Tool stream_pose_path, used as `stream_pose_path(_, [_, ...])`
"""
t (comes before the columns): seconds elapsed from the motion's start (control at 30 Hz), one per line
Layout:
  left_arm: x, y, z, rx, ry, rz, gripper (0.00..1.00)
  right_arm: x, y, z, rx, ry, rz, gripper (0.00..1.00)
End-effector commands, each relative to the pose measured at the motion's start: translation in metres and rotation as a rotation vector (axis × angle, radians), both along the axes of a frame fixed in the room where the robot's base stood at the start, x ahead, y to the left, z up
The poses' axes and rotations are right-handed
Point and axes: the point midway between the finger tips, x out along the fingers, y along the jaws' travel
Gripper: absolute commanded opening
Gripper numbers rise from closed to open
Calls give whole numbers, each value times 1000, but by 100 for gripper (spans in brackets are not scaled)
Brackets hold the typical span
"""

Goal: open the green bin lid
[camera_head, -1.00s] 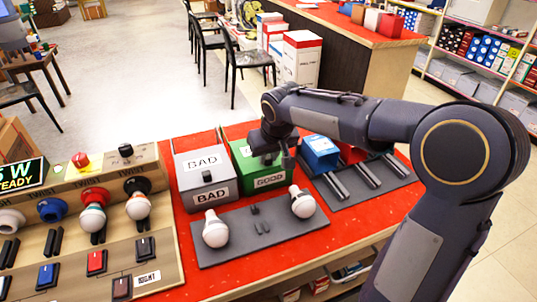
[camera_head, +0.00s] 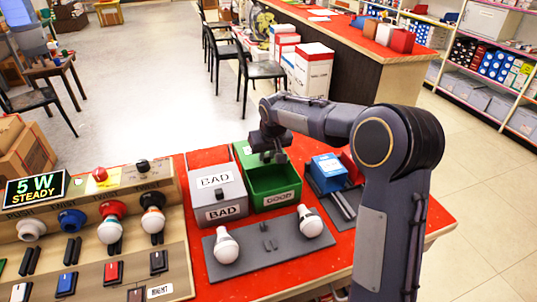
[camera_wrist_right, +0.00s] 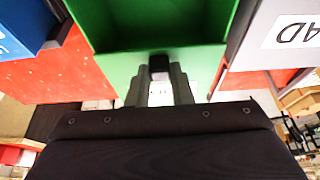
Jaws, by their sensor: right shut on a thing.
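The green bin (camera_head: 275,205), labelled GOOD, stands on the red table with its dark green inside showing. Its green lid (camera_head: 242,152) is tilted up at the back of the bin, partly hidden by my right gripper (camera_head: 271,157). My right gripper is shut on the lid's small black knob. In the right wrist view, the two fingers (camera_wrist_right: 158,85) stand either side of the black knob (camera_wrist_right: 158,66) against the green panel. My left gripper is not in view.
A grey bin (camera_head: 217,196) labelled BAD stands close on the left, its lid down. A blue box (camera_head: 327,172) stands on the right. Two white bulbs stand on a grey plate (camera_head: 262,265) in front. A switch panel (camera_head: 110,262) is at the left.

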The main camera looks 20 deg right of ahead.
Motion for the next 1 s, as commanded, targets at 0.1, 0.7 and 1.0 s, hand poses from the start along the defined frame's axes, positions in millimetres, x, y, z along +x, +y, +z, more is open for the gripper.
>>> stream_pose_path(0.1, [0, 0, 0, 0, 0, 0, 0, 1, 0, 1, 0, -5, 0, 25])
stream_pose_path(0.7, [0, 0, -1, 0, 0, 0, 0, -7, 1, 21, 1, -7, 0, 42])
stream_pose_path(1.0, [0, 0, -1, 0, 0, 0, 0, -25, 2, 65, 1, -7, 0, 42])
